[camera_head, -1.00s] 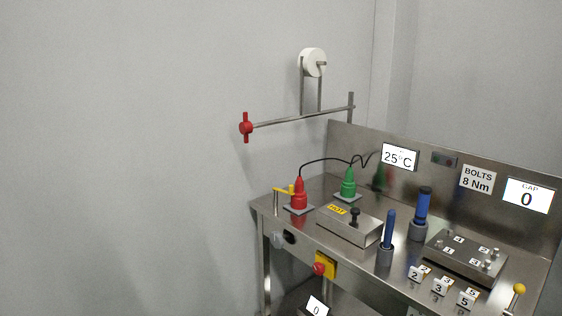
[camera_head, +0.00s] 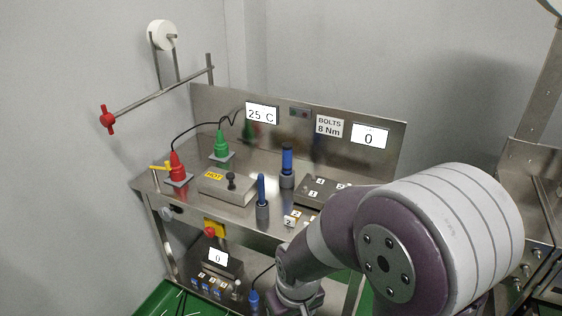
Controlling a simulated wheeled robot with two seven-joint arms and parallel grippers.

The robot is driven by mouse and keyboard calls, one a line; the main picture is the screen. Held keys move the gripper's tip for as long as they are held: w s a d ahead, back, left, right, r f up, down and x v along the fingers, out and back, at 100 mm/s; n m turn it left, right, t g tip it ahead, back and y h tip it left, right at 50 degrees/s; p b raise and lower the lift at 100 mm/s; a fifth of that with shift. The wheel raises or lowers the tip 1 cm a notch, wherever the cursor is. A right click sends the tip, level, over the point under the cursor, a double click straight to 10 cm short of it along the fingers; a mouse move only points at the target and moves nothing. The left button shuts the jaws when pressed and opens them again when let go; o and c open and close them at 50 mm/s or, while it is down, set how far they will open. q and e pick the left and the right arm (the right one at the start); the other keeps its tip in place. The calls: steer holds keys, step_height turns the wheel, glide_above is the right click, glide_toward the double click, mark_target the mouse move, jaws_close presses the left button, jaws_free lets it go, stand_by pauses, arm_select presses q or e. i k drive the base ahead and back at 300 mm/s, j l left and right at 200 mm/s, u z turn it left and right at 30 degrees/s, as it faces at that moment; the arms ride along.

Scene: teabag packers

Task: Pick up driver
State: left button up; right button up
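Two blue-handled tools stand upright in grey holders on the steel bench. The slimmer blue tool (camera_head: 262,189) is nearer the front edge, and the thicker blue tool (camera_head: 287,160) is behind it to the right. I cannot tell from the picture which one is the driver. One of my arms comes in from the right and covers the bench's right part; its lower end runs off the bottom edge. Neither gripper shows.
The steel bench (camera_head: 238,160) also holds a red bottle-shaped tool (camera_head: 177,168), a green one (camera_head: 221,146), a block marked HOT (camera_head: 226,190) and a numbered bolt plate (camera_head: 312,194). A scale display (camera_head: 219,257) is on the lower shelf. A red-ended bar (camera_head: 150,97) juts out left.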

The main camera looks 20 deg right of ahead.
mark_target(287, 148)
steer(key=i+z, duration=0.1)
steer(key=z, duration=0.7)
steer(key=i+j+z, duration=0.15)
steer(key=z, duration=0.25)
steer(key=i+j+z, duration=0.35)
steer(key=j, duration=0.3)
steer(key=i+j+z, duration=0.15)
steer(key=j, duration=0.25)
steer(key=i+j+z, duration=0.15)
steer(key=j, duration=0.25)
steer(key=i+j+z, duration=0.2)
steer(key=j, duration=0.25)
steer(key=i+j, duration=0.15)
steer(key=j, duration=0.15)
